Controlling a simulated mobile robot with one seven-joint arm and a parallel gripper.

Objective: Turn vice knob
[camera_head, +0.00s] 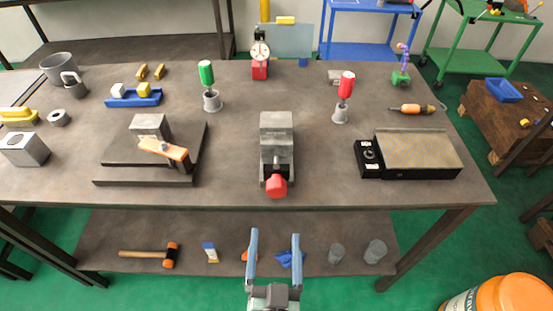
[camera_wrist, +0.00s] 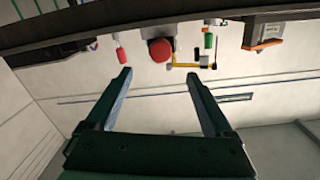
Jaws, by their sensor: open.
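The grey vice (camera_head: 277,135) stands at the middle of the workbench, near its front edge. Its red knob (camera_head: 276,186) faces the front edge. In the wrist view, which looks upside down, the red knob (camera_wrist: 161,50) shows beyond the fingertips, near the upper middle. My gripper (camera_head: 274,237) is open and empty. It is in front of the bench in the head view, nearer the camera than the knob and apart from it. My gripper's two fingers also show in the wrist view (camera_wrist: 160,75), spread apart with nothing between them.
On the workbench (camera_head: 235,160), a stepped block with an orange-handled part (camera_head: 163,149) stands left of the vice. A black-framed plate device (camera_head: 415,154) stands right. Green (camera_head: 206,73) and red (camera_head: 346,86) handled tools stand behind. A lower shelf (camera_head: 105,230) holds a mallet and small items.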

